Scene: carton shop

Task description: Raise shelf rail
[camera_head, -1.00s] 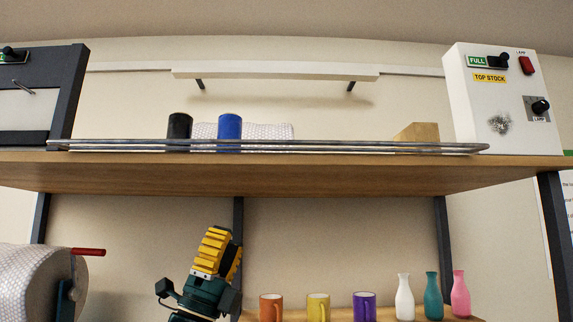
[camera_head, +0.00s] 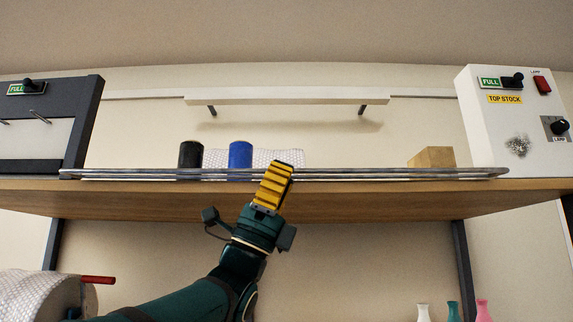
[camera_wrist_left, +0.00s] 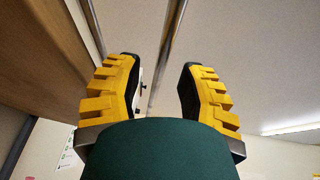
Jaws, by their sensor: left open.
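The shelf rail (camera_head: 400,173) is a pair of thin metal bars along the front edge of the upper wooden shelf, low against the board. My left gripper (camera_head: 280,171) has come up from below, its yellow fingers in front of the rail near its middle. In the left wrist view the left gripper (camera_wrist_left: 160,88) is open. One rail bar (camera_wrist_left: 166,50) runs up between its fingers, and another bar (camera_wrist_left: 92,28) passes beside the left finger. I cannot tell whether the fingers touch the rail. My right gripper is not in view.
The upper shelf (camera_head: 370,204) holds a black cylinder (camera_head: 190,154), a blue cylinder (camera_head: 240,154), a wrapped roll behind them and a wooden block (camera_head: 432,157). A white control box (camera_head: 515,130) stands at right, a dark cabinet (camera_head: 90,120) at left.

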